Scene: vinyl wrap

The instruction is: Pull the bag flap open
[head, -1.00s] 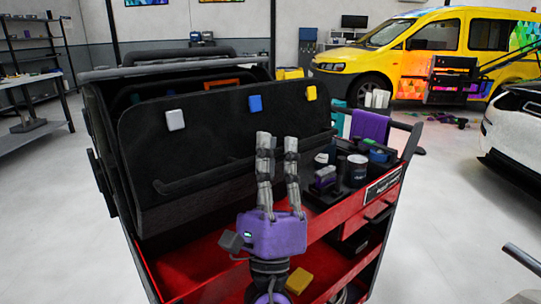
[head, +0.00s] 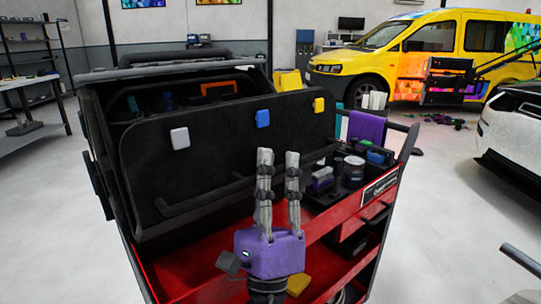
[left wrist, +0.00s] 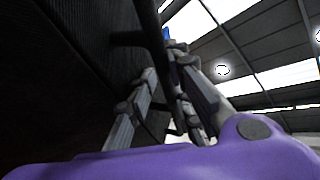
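A large black bag (head: 100,150) stands on the red cart. Its black flap (head: 225,140) leans outward from the top, with white, blue and yellow square patches near its upper edge. A dark handle bar (head: 205,198) runs across the lower flap. My left gripper (head: 279,155) points up at the right part of this bar, its two grey fingers apart. In the left wrist view the fingers (left wrist: 175,85) are beside the dark flap and a dark bar; exact contact is unclear.
Tools and an orange handle (head: 218,88) show inside the bag behind the flap. A black tray with jars (head: 354,170) sits on the cart's right side, near a purple cloth (head: 367,126). A yellow block (head: 298,284) lies low on the cart.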

